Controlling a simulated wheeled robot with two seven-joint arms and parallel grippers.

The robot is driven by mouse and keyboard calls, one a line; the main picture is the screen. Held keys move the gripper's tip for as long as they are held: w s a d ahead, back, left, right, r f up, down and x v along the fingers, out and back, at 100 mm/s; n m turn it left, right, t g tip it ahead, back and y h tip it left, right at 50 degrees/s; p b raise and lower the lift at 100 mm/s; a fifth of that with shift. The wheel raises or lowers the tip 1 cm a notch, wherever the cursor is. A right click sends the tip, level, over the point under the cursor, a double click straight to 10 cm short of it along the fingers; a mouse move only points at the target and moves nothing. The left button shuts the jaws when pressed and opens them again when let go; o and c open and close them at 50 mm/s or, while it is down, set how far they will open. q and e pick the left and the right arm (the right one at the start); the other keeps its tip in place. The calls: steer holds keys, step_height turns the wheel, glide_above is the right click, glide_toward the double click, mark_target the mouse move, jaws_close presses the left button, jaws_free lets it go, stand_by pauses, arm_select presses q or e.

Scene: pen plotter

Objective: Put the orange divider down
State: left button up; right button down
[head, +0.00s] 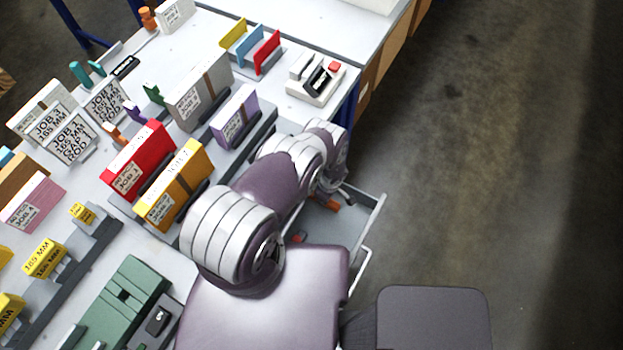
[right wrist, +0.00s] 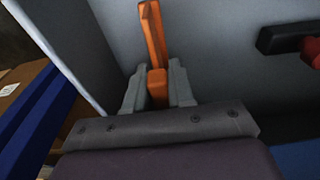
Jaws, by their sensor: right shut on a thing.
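The orange divider (right wrist: 152,35) is a thin upright piece with a small block at its near end. My right gripper (right wrist: 158,88) is shut on that block, with a grey finger on each side. The divider is over or in the grey drawer (right wrist: 225,60); whether it touches the floor I cannot tell. In the head view, a bit of orange (head: 332,206) shows inside the pulled-out drawer (head: 371,222) beside my right arm, which hides most of the drawer and the gripper. My left gripper is not in view.
A dark bar (right wrist: 284,38) with a red part (right wrist: 312,48) is at the right of the wrist view. On the table stand a red box (head: 140,158), a yellow box (head: 176,186) and a rack with yellow, blue and red plates (head: 267,52). Floor right of the drawer is clear.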

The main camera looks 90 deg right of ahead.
steer(key=shift+f, duration=0.2)
steer(key=c, duration=1)
jaws_free()
steer(key=r+p, duration=0.2)
steer(key=r, duration=0.2)
steer(key=r+p, duration=0.2)
steer(key=r, duration=0.2)
steer(key=s+r+p, duration=0.1)
steer(key=r+p, duration=0.1)
steer(key=r, duration=0.1)
steer(key=shift+s+a+r, duration=0.1)
steer(key=shift+a+r, duration=0.15)
steer(key=shift+r, duration=0.45)
